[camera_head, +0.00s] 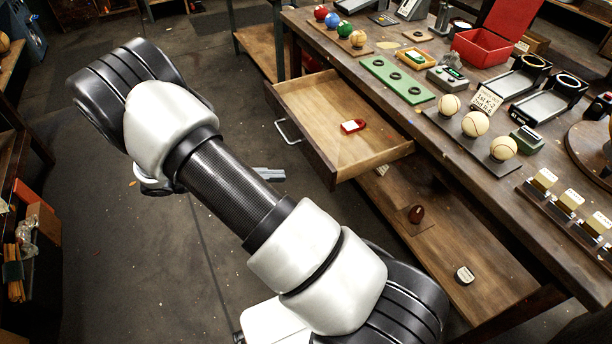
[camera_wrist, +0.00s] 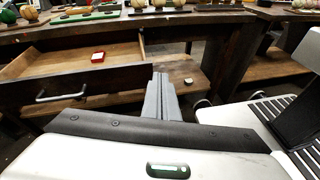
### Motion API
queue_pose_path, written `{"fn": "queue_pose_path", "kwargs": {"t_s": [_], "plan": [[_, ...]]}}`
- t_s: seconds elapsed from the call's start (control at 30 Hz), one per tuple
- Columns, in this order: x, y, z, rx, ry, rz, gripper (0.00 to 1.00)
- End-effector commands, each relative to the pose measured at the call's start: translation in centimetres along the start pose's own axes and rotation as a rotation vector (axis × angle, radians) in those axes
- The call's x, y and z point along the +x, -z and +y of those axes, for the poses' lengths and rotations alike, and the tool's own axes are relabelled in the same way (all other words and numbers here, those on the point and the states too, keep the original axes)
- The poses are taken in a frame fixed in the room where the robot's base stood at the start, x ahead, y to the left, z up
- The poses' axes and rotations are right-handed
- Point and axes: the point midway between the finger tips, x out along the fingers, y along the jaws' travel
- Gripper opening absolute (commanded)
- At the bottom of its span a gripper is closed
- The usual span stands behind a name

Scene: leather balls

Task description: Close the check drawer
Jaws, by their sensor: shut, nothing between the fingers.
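The check drawer (camera_head: 310,100) is a wooden drawer pulled well out of the workbench, with a small red-and-white item (camera_head: 352,127) inside. Its metal handle (camera_head: 287,132) is on the front panel. In the wrist view, the drawer front (camera_wrist: 110,82) with its handle (camera_wrist: 60,96) fills the left side. My gripper (camera_wrist: 161,78) is shut and empty, with its fingers just right of the drawer front's right end in that view. In the head view, the fingers (camera_head: 270,174) show beside my arm, below the handle and apart from it. My arm hides the rest of the gripper.
The workbench top holds several balls, a green board (camera_head: 398,80) and an open red box (camera_head: 484,46). A lower shelf (camera_head: 460,235) under the bench carries a brown object (camera_head: 416,214) and a small white-topped item (camera_head: 464,274). The floor in front of the drawer is clear.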

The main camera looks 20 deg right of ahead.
Motion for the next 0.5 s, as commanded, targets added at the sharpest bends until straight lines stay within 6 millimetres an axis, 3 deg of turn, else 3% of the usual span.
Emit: {"fn": "queue_pose_path", "kwargs": {"t_s": [0.03,0.2,0.33,0.5], "plan": [[0.7,3.5,-0.3,-0.049,-0.049,-0.065,0.00],[1.4,8.5,-0.5,-0.149,-0.169,-0.215,0.00],[1.6,10.0,-0.6,-0.181,-0.211,-0.265,0.00],[2.9,9.8,-0.3,-0.187,-0.217,-0.276,0.00]]}}
